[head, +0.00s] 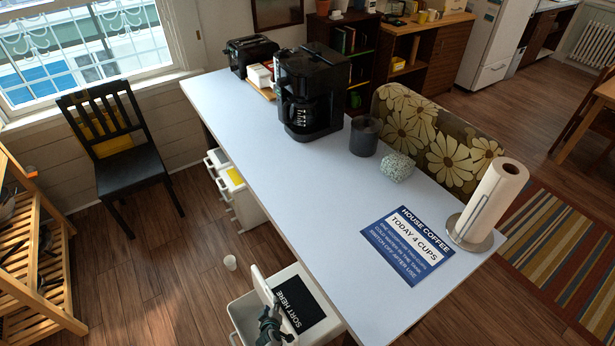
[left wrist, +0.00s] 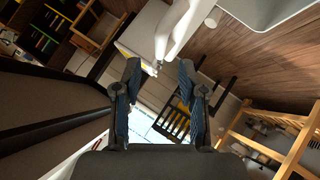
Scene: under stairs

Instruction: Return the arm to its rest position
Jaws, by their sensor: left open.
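My left gripper (head: 270,325) shows at the bottom of the head view, in front of the open white bin (head: 243,318) with the black "SORT HERE" panel (head: 298,305). In the left wrist view my left gripper (left wrist: 159,72) has its two dark blue-grey fingers spread apart, with nothing held between them. A white curved part lies beyond the fingertips there. The rest of my left arm is mostly out of the head view. My right gripper shows in neither view.
The long table (head: 245,130) carries a coffee maker (head: 311,90), a dark canister (head: 365,136), a paper towel roll (head: 490,200) and a blue sign (head: 407,244). A black chair (head: 133,165) and wooden rack (head: 30,250) stand left.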

